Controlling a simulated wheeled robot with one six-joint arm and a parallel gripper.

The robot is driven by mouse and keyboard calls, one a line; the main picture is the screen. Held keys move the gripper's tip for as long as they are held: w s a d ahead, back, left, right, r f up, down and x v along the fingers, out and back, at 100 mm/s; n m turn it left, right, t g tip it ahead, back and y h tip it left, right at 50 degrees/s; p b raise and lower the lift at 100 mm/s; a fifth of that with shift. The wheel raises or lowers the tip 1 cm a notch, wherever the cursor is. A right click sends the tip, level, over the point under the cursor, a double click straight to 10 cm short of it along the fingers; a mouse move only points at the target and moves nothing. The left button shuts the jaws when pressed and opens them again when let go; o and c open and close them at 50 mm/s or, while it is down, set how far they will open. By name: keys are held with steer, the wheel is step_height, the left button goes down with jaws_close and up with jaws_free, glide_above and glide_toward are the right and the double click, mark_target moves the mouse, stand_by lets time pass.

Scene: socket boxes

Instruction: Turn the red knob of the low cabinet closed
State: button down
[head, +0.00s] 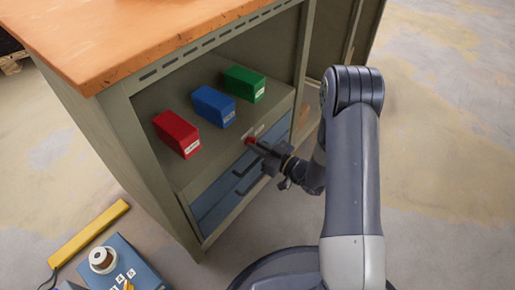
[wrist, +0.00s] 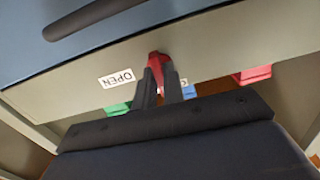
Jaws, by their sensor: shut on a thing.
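The low cabinet (head: 130,145) has an orange-brown top and grey-green sides. Its red knob (head: 250,140) sits on the front rail between the open shelf and the blue drawers. My gripper (head: 257,147) reaches it from the right. In the wrist view the red knob (wrist: 158,60) is between the fingertips of my gripper (wrist: 160,78), which are shut on it; the fingers hide part of it. A white label reading OPEN (wrist: 116,79) is left of the knob there. Another label (wrist: 183,82) is mostly hidden behind a finger. The knob's exact angle is hard to tell.
Red (head: 177,134), blue (head: 212,106) and green (head: 244,84) boxes stand on the shelf above the rail. Blue drawers (head: 225,195) with dark handles lie below. A yellow bar (head: 90,234) and a blue box (head: 125,262) are on the floor at lower left. Floor to the right is clear.

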steer(key=shift+n, duration=0.3)
steer(key=c, duration=1.5)
jaws_free()
steer(key=shift+d, duration=0.1)
steer(key=p+v, duration=0.3)
steer(key=v, duration=0.7)
steer(key=shift+s+d, duration=0.25)
steer(key=shift+s, duration=0.05)
steer(key=shift+w+a, duration=0.1)
steer(key=b+x, duration=0.3)
steer(key=x, duration=0.7)
steer(key=shift+w+a, duration=0.25)
steer(key=shift+a, duration=0.05)
